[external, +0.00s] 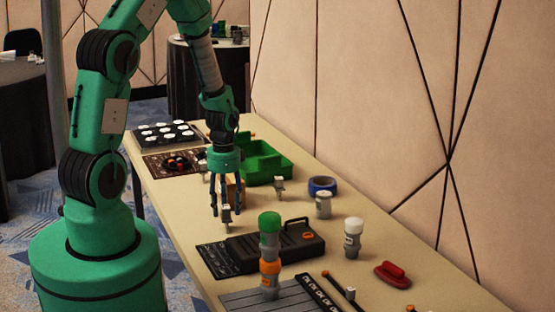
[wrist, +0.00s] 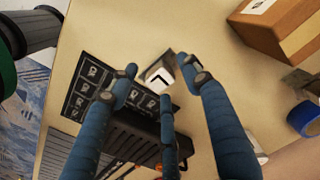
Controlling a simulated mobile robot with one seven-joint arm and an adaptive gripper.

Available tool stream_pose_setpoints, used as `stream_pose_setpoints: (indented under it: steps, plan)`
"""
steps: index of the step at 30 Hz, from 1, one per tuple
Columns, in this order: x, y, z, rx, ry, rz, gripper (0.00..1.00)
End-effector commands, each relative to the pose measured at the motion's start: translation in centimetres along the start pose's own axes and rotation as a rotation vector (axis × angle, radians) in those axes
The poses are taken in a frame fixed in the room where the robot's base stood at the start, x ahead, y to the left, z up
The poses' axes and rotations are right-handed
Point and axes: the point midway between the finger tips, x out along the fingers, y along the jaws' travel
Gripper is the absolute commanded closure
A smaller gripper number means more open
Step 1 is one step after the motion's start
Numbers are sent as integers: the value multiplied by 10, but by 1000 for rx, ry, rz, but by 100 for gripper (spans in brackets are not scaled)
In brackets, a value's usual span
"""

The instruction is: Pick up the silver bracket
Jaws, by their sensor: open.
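A small grey piece with a pale top, which looks like the silver bracket (external: 226,216), stands on the table just below my gripper (external: 227,208). In the wrist view, a pale block with a black L-shaped mark (wrist: 159,79) and grey metal beside it shows between the blue fingertips of my gripper (wrist: 160,76). The fingers are spread and nothing is held. I cannot tell whether any finger touches the piece. Similar small grey pieces stand farther back (external: 280,186) and near the front (external: 350,293).
A black case (external: 285,243) and a black icon mat (external: 212,259) lie in front of my gripper. A brown box (wrist: 270,30) is close behind it. A green bin (external: 265,161), blue tape (external: 322,184) and a green-topped stack (external: 269,224) are also on the table.

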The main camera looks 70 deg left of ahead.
Motion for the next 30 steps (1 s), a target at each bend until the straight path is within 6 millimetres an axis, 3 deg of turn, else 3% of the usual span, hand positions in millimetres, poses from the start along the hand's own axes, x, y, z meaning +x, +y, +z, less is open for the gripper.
stream_pose_setpoints:
  steps: [4,20,21,28,30]
  plan:
    - [10,0,0,0,-1,1,52]
    - [10,0,0,0,0,0,52]
    - [10,0,0,0,0,0,54]
    - [10,0,0,0,0,0,99]
    - [10,0,0,0,0,0,100]
